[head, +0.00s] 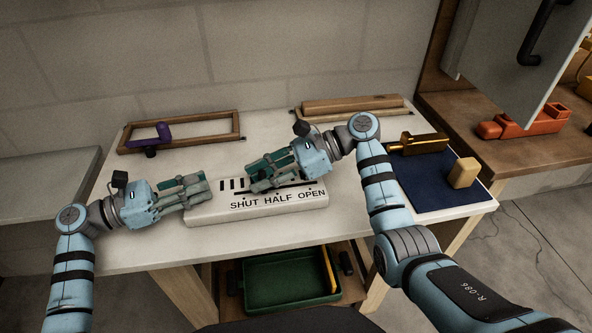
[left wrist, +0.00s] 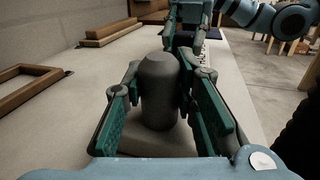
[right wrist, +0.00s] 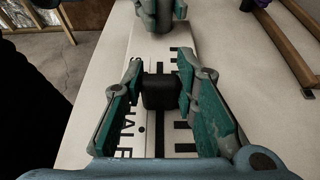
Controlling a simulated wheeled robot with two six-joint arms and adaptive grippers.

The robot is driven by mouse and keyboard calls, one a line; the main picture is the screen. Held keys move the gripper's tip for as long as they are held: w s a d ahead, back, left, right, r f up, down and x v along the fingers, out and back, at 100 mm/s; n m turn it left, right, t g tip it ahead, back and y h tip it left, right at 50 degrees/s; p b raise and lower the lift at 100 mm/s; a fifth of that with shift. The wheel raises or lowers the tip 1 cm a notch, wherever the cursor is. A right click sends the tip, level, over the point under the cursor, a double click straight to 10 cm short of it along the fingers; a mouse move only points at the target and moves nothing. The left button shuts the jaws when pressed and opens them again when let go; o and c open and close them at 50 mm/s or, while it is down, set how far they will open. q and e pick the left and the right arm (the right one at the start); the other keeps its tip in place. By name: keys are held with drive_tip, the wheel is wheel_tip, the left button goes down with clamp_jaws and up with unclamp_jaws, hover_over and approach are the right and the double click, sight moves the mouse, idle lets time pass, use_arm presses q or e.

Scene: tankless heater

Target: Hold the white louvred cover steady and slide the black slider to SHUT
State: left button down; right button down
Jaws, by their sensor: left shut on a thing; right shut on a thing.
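The white louvred cover (head: 225,214) lies flat on the white table, its front lettered SHUT, HALF and OPEN from left to right. My left gripper (head: 203,188) is shut on a rounded grey knob (left wrist: 158,88) at the cover's left end. My right gripper (head: 256,180) is shut on the black slider (right wrist: 160,91), from above the cover. In the right wrist view the slider appears past the HALF mark, on the SHUT side. Its exact place on the scale is partly hidden by my fingers.
A wooden frame (head: 181,146) with a purple handle (head: 150,136) lies at the back left. A wooden frame with a block (head: 350,104) is at the back. A blue mat (head: 425,190) with a brass piece (head: 418,144) and a tan block (head: 464,172) is at right. A green tray (head: 285,284) sits below.

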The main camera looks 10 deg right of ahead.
drive_tip(key=a, duration=0.5)
drive_tip(key=c, duration=1.2)
unclamp_jaws()
drive_tip(key=shift+c, duration=0.2)
drive_tip(key=shift+d, duration=0.1)
drive_tip(key=v, duration=1.2)
drive_tip(key=shift+d, duration=0.1)
use_arm(q)
drive_tip(key=c, duration=1.2)
unclamp_jaws()
use_arm(e)
drive_tip(key=shift+f, duration=0.1)
